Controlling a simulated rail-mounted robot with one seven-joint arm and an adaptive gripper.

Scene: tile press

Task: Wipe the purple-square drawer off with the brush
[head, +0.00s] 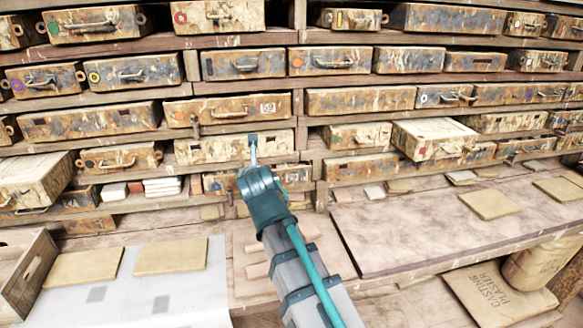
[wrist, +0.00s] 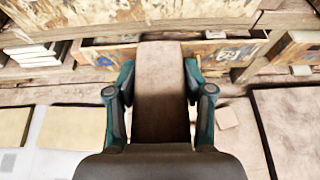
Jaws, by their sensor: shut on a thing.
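My gripper (wrist: 160,76) is shut on a brown block, which I take to be the brush (wrist: 160,105); its teal fingers press on both sides. The brush points at the rack, and its bristles cannot be made out. In the head view my gripper (head: 256,160) is before the lower middle drawers and hides the brush. I cannot make out a purple square on any drawer.
Many weathered drawers fill the rack. A cream-topped drawer (head: 432,138) sticks out at right, and another (head: 35,180) at left. White and reddish tiles (head: 160,187) lie in an open slot. A wooden crate (head: 24,272) stands at front left. A wide board (head: 400,240) lies at right.

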